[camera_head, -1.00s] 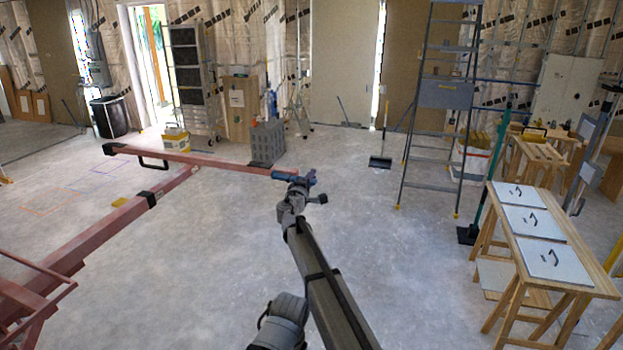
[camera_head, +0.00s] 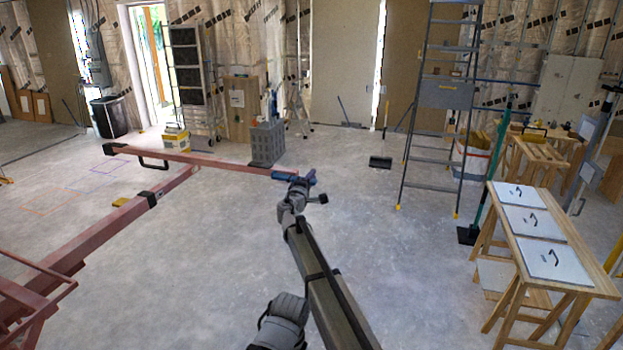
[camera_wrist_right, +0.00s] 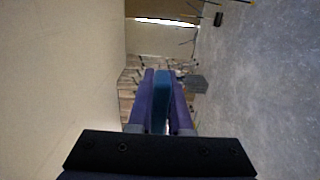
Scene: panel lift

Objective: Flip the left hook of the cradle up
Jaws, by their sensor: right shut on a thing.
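The red metal cradle (camera_head: 225,163) has a long crossbar with a dark cap at its left end and a blue end piece (camera_head: 281,174) at its right. A black loop (camera_head: 155,164) hangs under the bar near the left end. My right gripper (camera_head: 301,181) is at the blue end piece. In the right wrist view my right gripper (camera_wrist_right: 163,75) has its two purple fingers shut on the blue-teal piece (camera_wrist_right: 162,100) between them. I cannot tell which part is the left hook. My left gripper is not in view.
A red beam (camera_head: 105,222) runs from the lower left towards the bar. A grey crate (camera_head: 266,146) stands behind the bar. A stepladder (camera_head: 443,95) and a wooden bench (camera_head: 560,245) with white panels stand right. The middle floor is clear.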

